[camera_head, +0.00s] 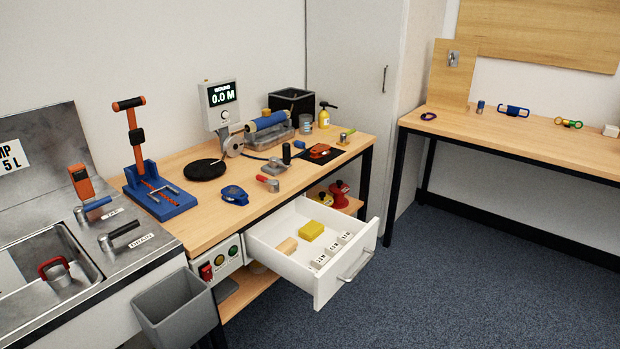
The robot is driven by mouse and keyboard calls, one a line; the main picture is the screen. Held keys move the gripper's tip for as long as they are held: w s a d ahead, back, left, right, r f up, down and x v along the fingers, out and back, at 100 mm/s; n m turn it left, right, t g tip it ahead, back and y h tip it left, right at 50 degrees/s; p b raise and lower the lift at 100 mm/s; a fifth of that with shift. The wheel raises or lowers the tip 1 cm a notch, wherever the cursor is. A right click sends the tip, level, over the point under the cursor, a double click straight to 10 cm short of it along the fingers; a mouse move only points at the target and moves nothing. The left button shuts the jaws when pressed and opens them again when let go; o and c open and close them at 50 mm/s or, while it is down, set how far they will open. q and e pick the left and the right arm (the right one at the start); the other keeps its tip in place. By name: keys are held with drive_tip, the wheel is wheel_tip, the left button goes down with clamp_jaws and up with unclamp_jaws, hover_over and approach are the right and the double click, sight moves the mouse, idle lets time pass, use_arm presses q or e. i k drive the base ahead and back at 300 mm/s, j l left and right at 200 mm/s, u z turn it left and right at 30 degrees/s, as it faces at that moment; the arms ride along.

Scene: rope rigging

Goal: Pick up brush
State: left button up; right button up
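No brush can be told for certain at this size. A small tan wooden block (287,245), which may be a brush lying back up, lies in the open white drawer (291,284), left of a yellow sponge-like block (311,230). A small item with a yellow-green part (346,136) stands at the right end of the workbench, and I cannot tell what it is. Neither of my grippers is in view.
A second table (510,138) is at right. The blue carpet (450,280) is clear.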

sight(288, 247)
drive_tip(key=i+l+u, duration=0.3)
drive_tip(key=l, duration=0.4)
drive_tip(key=i+l+u, duration=0.15)
drive_tip(key=i+l, duration=0.15)
drive_tip(key=i+l+u, duration=0.15)
drive_tip(key=l, duration=0.35)
drive_tip(key=i+l+u, duration=0.1)
drive_tip(key=l, duration=0.35)
drive_tip(key=i+l+u, duration=0.15)
drive_tip(key=l, duration=0.3)
drive_tip(key=i+l+u, duration=0.15)
drive_tip(key=l, duration=0.3)
